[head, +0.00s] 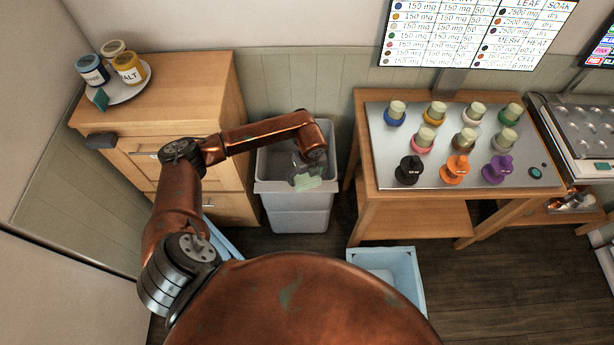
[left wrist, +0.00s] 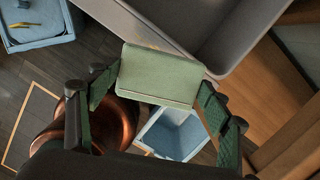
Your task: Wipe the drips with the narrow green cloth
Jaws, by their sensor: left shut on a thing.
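My left gripper (head: 308,172) is over the front part of the grey bin, as seen in the head view. It is shut on a pale green folded cloth (head: 306,183). In the left wrist view the green cloth (left wrist: 158,76) is flat and block-like, between the two fingers of the left gripper (left wrist: 160,82), with the bin's rim beyond it. A small teal piece (head: 100,99) is at the edge of the round tray on the wooden cabinet. My right gripper is not in view.
The grey bin (head: 296,215) stands between the wooden cabinet (head: 205,90) and a table (head: 405,205) with several coloured knobbed items on a metal plate. A pale blue crate (head: 393,262) is on the floor in front. The cabinet top holds a tray (head: 128,95) with jars.

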